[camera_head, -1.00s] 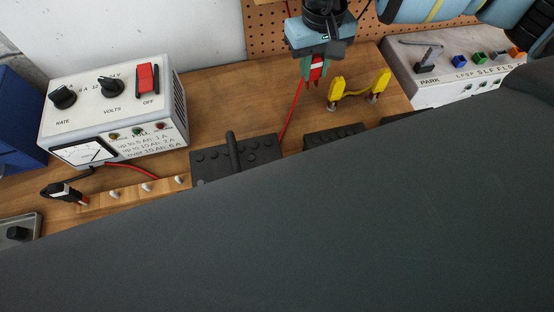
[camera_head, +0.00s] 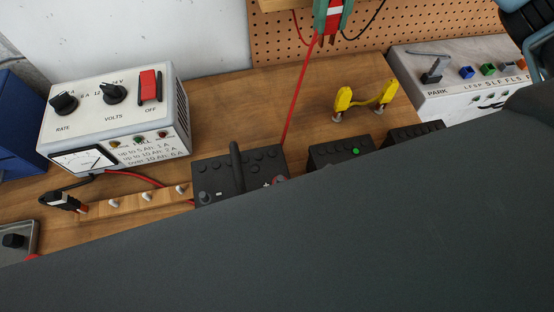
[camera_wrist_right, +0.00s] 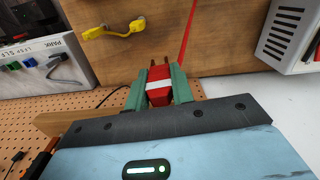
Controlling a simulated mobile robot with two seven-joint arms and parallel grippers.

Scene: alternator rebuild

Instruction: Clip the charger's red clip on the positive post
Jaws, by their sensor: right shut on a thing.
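My right gripper (camera_head: 331,20) is at the top edge of the head view, shut on the charger's red clip (camera_head: 328,28). In the right wrist view the red clip (camera_wrist_right: 159,88) with a white band sits between the green fingers (camera_wrist_right: 158,92). A red cable (camera_head: 299,88) runs from the clip down behind the black battery (camera_head: 215,165). That battery has a dark handle, a plus mark and a reddish post (camera_head: 280,181) at its right front, partly hidden by a dark foreground shape. The clip is well above and apart from the post. The charger (camera_head: 110,115) stands at left. My left gripper is not in view.
Two more dark batteries (camera_head: 330,151) stand to the right, one with a green dot. A yellow jumper piece (camera_head: 366,100) stands behind them. A wooden strip with pegs (camera_head: 131,198) lies at left. A switch box (camera_head: 440,75) is at right. A large dark shape hides the foreground.

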